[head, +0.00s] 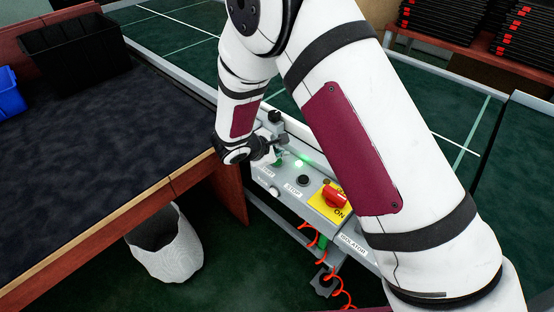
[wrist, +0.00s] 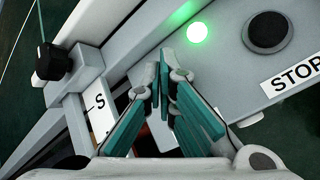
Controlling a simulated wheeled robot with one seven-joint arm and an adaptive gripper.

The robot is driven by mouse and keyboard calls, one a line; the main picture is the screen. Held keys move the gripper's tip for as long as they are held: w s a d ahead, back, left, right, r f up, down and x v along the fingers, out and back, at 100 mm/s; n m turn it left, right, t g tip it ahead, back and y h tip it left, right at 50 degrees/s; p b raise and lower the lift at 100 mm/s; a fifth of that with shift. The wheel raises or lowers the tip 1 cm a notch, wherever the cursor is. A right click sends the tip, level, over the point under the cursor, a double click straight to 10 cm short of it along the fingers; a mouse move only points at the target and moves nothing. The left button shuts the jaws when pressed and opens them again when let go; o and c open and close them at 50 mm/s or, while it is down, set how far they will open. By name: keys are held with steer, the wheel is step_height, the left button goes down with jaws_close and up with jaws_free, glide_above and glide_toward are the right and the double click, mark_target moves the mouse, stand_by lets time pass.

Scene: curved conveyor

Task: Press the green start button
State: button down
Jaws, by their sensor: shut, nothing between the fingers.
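A grey control panel (head: 318,187) carries a small glowing green light (head: 299,162), which also shows at the top of the wrist view (wrist: 197,32). A partly covered label (head: 266,171) sits beside my gripper; in the wrist view only its letter S (wrist: 100,102) shows. No separate green button can be made out; the panel by that label is hidden behind my fingers. My gripper (head: 279,159) is shut and empty over the panel, left of the light. Its teal fingers (wrist: 164,80) are together in the wrist view. Whether they touch the panel, I cannot tell.
A black stop button (wrist: 268,32) with a STOP label (head: 297,189) is right of the light. A red isolator knob (head: 335,195) on a yellow plate is further right. A dark table (head: 110,150) stands left, with a white bin (head: 172,255) below its edge.

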mark_target(279, 161)
steer(key=shift+r, duration=0.25)
steer(key=shift+r+p, duration=1.2)
steer(key=shift+r, duration=1.3)
steer(key=shift+d+r, duration=0.1)
steer(key=s+d+r+m+g, duration=0.1)
steer(key=s+d+r+m, duration=0.3)
steer(key=r, duration=0.3)
steer(key=s+d+r+m+g+p, duration=0.1)
steer(key=s+d+r+m, duration=0.2)
steer(key=s+d+r, duration=0.35)
steer(key=s+d+r+m+g, duration=0.1)
steer(key=s+d+r+m, duration=0.2)
steer(key=d+r, duration=0.4)
steer(key=s+r+m+y+p, duration=0.1)
steer(key=s+r+m+y, duration=0.2)
steer(key=s, duration=0.8)
steer(key=s+r+m+y, duration=0.2)
steer(key=s+r+m, duration=0.4)
steer(key=s, duration=0.6)
steer(key=shift+a+y+p, duration=0.35)
steer(key=shift+y, duration=0.05)
